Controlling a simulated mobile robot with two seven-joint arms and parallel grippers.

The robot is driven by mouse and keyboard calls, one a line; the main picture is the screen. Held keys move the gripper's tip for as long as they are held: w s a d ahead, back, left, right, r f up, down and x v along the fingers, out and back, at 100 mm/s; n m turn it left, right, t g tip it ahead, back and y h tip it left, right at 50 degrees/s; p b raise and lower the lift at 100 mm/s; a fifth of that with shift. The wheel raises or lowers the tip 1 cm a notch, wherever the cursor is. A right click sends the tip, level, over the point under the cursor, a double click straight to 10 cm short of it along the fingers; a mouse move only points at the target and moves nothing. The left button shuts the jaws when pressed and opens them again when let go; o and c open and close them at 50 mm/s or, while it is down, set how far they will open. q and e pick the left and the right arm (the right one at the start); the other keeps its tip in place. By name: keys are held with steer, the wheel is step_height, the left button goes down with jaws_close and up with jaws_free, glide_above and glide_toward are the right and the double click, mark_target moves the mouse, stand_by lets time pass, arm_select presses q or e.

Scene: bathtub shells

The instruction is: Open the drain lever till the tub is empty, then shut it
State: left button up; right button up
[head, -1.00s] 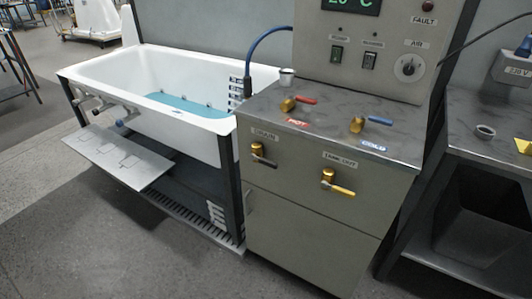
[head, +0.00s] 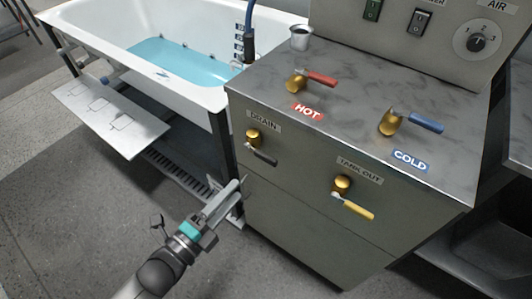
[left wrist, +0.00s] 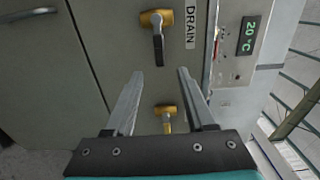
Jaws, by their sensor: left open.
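The drain lever (head: 262,153) has a brass body and a black handle, on the front of the grey cabinet under the DRAIN label. Its handle slants down to the right. In the left wrist view the drain lever (left wrist: 158,48) is beyond the fingertips, near the top. The white tub (head: 205,92) at the upper left holds blue water (head: 170,62). My left gripper (head: 226,195) is open and empty, below and left of the drain lever, apart from it; its open fingers also show in the left wrist view (left wrist: 160,85). My right gripper is not seen.
The yellow-handled tank-out lever (head: 352,207) is right of and below the drain lever. Red hot (head: 318,77) and blue cold (head: 425,122) levers and a metal cup (head: 300,40) are on the cabinet top. A grey panel (head: 110,117) sticks out before the tub.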

mark_target(264, 160)
arm_select(q)
steer(key=b+x, duration=0.2)
steer(key=x, duration=1)
steer(key=shift+w+f+b, duration=0.1)
steer(key=shift+w+b, duration=0.05)
steer(key=shift+b, duration=0.25)
steer(key=shift+w+d, duration=0.3)
steer(key=shift+w, duration=0.1)
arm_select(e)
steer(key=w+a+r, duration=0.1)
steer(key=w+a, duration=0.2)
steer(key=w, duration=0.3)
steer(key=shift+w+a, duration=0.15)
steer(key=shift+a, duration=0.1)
arm_select(q)
jaws_close()
